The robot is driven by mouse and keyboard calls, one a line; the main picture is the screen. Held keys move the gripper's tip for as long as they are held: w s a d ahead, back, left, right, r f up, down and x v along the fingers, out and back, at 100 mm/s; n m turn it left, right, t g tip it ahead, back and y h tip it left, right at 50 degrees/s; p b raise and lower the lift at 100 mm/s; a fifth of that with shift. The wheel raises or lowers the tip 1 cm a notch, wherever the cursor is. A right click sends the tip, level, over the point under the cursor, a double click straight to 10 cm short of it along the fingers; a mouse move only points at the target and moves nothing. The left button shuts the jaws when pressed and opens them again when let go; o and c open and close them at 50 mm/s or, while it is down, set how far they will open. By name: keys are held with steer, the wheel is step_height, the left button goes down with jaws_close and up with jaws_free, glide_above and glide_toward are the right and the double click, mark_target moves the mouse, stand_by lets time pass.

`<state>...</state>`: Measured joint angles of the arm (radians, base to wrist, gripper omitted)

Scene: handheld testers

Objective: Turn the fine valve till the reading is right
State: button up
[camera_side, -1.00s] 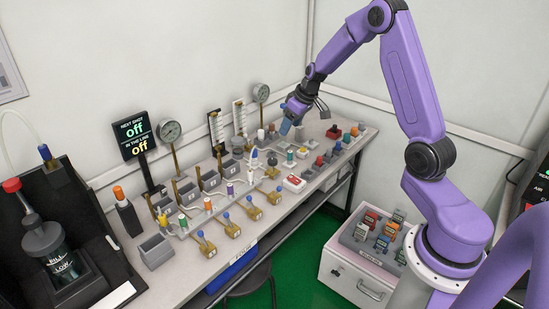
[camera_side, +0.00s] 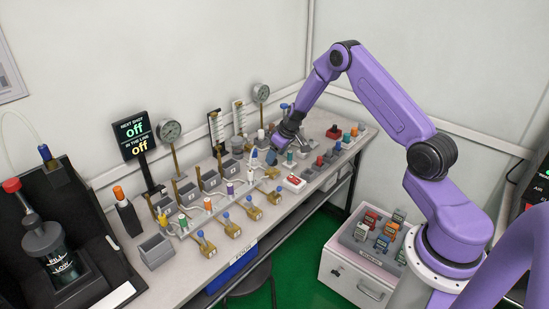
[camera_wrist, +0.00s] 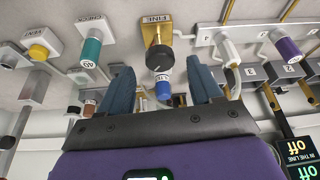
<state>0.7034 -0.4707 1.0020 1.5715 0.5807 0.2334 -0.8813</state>
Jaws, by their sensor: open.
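The fine valve shows in the wrist view as a brass block (camera_wrist: 155,27) labelled FINE with a round black knob (camera_wrist: 158,58). My gripper (camera_wrist: 160,68) is open, with one blue finger on each side of the knob. I cannot tell whether either finger touches it. In the side view my gripper (camera_side: 270,157) points down over the middle of the bench and mostly hides the valve. Two round gauges (camera_side: 169,131) (camera_side: 261,92) stand at the back of the bench; their readings are too small to make out.
A blue-capped piece (camera_wrist: 163,91) shows just beyond the knob between my fingers. A teal cylinder (camera_wrist: 91,51) and a purple one (camera_wrist: 287,49) stand to either side. A black display (camera_side: 133,136) reads off on both lines. Several brass valves (camera_side: 230,230) line the bench front.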

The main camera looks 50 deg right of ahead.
steer(key=shift+x, duration=1.15)
steer(key=c, duration=1)
steer(key=shift+c, duration=0.2)
